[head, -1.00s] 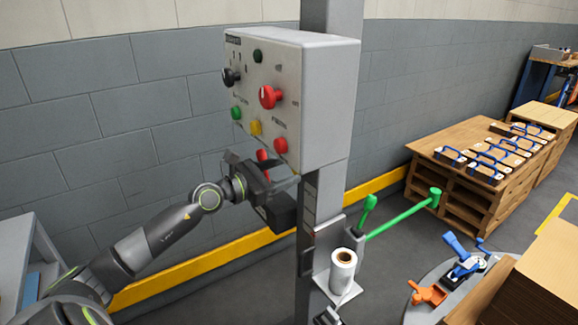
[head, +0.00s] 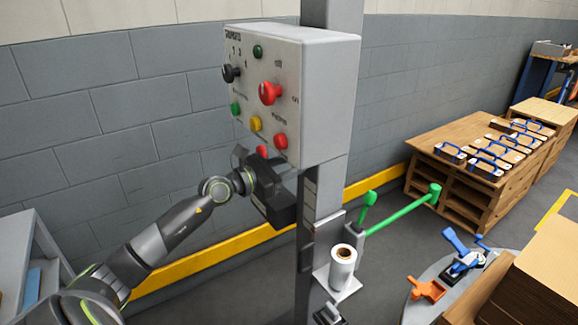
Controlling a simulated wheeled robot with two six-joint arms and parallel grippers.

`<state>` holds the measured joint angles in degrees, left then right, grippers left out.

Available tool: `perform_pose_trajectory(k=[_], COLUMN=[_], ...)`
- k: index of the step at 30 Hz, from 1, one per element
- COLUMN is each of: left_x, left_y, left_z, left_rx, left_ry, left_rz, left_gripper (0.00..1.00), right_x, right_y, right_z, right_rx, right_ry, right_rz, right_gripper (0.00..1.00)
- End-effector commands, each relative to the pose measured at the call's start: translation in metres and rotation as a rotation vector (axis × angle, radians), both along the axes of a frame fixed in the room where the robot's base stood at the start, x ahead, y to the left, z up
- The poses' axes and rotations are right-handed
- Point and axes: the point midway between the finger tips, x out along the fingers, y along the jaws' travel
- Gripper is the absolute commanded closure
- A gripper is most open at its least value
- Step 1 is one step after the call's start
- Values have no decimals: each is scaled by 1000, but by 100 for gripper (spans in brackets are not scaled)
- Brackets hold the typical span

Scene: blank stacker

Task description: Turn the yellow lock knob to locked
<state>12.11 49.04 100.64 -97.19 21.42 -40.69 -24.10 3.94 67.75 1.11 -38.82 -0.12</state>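A grey control box (head: 330,95) is fixed to a post, with its panel facing left. On the panel, a small round yellow control (head: 256,124) sits between a green button (head: 236,109) and a red button (head: 281,141). At this size I cannot tell which way it is turned. My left gripper (head: 266,165) is just below it, by the panel's lower edge, and partly hides another red control (head: 262,151). Its fingertips are dark against the box, so I cannot tell how far they are apart. My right gripper is not in view.
A black knob (head: 231,73), a dark green button (head: 258,52) and a large red knob (head: 269,93) are higher on the panel. A wooden bench (head: 440,185) is farther right.

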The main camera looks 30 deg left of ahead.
Motion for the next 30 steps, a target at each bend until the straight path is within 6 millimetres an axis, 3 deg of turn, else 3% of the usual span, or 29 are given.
perform_pose_trajectory(k=[8, 16, 30], left_x=[0, 0, 1], left_y=[0, 1, 2], left_z=[2, 4, 5], left_rx=[-37, -150, -513], left_ry=[15, 62, 212], left_rz=[0, 0, 1], left_gripper=[87, 87, 87], right_x=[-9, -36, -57], right_y=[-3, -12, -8], right_z=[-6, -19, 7], right_rx=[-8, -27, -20], right_ry=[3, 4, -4], right_rz=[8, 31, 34], right_gripper=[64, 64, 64])
